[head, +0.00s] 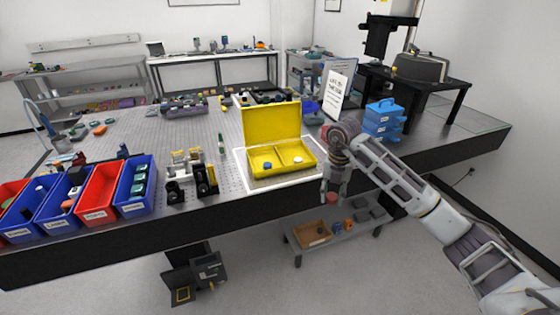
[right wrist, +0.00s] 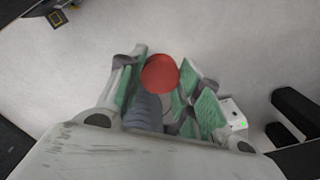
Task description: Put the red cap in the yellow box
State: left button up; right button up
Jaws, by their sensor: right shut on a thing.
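The red cap (right wrist: 160,74) is round and sits between the fingers of my right gripper (right wrist: 165,85) in the right wrist view. In the head view the right gripper (head: 333,193) is shut on the red cap (head: 331,198), held just off the table's front edge, to the right of and nearer than the yellow box. The yellow box (head: 272,123) stands open on the table, lid raised at the back. Its tray has two compartments, and a blue cap (head: 267,166) lies in the left one. My left gripper is not in view.
Blue and red bins (head: 137,187) stand at the table's left front. Black optical mounts (head: 205,180) stand left of the box. Blue stacked cases (head: 382,118) and a sign (head: 337,93) stand behind my right arm. A low cart (head: 340,236) is below the edge.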

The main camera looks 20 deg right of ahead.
aim_at(292, 153)
jog(key=i, duration=1.45)
